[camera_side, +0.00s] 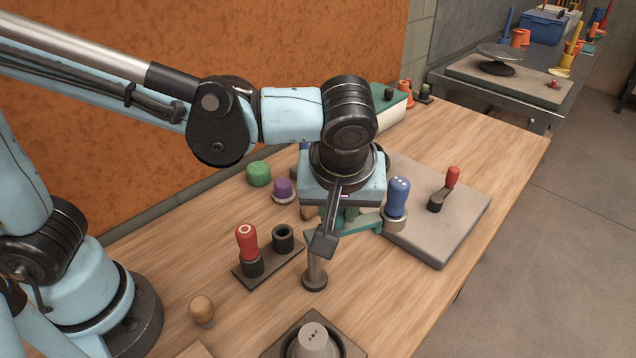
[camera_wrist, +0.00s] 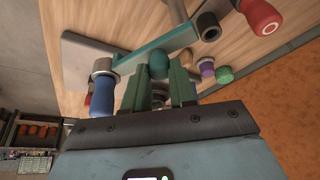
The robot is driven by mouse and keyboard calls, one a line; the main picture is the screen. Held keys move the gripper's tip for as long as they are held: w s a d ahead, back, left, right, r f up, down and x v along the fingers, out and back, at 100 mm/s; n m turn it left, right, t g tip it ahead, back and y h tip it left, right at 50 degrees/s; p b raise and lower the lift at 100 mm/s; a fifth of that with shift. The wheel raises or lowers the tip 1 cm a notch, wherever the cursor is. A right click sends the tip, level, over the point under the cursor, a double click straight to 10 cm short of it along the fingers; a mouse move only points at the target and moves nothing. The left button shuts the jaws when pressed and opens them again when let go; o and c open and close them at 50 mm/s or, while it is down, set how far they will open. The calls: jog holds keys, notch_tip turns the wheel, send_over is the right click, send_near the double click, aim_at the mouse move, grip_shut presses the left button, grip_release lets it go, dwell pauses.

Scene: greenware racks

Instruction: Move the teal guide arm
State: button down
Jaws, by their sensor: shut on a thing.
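The teal guide arm (camera_side: 362,227) runs from the collar under a blue handle (camera_side: 397,195) toward the left, partly hidden behind my wrist. In the wrist view its bar (camera_wrist: 150,51) slants up to the right from the collar (camera_wrist: 103,68). A round teal knob (camera_wrist: 158,65) sits at the bar between my green fingers. My gripper (camera_wrist: 158,82) is shut on this knob. In the side view my gripper (camera_side: 347,214) is mostly hidden behind a dark bracket. The blue handle stands upright beside my fingers, also seen in the wrist view (camera_wrist: 102,97).
A grey board (camera_side: 445,232) bears the handle and a small red lever (camera_side: 452,178). A metal post (camera_side: 316,272) stands in front. A red handle (camera_side: 246,242) and empty socket (camera_side: 283,238) are left. Green (camera_side: 259,173) and purple (camera_side: 283,189) knobs stand behind.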

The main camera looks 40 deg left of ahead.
dwell(0.4)
jog(key=c, duration=0.9)
grip_release()
jog(key=v, duration=1.2)
jog(key=a+f+m+t+h, duration=0.1)
jog(key=a+f+m, duration=0.1)
jog(key=a, duration=0.5)
jog(key=a+f+m+t+h, duration=0.1)
jog(key=a+f+m, duration=0.2)
jog(key=a+f, duration=0.2)
jog(key=w+a+f+m+t+h, duration=0.1)
jog(key=a+f+m, duration=0.2)
jog(key=a, duration=0.6)
jog(key=shift+w+f+t, duration=0.1)
jog(key=shift+f+t, duration=0.3)
jog(key=shift+f, duration=0.1)
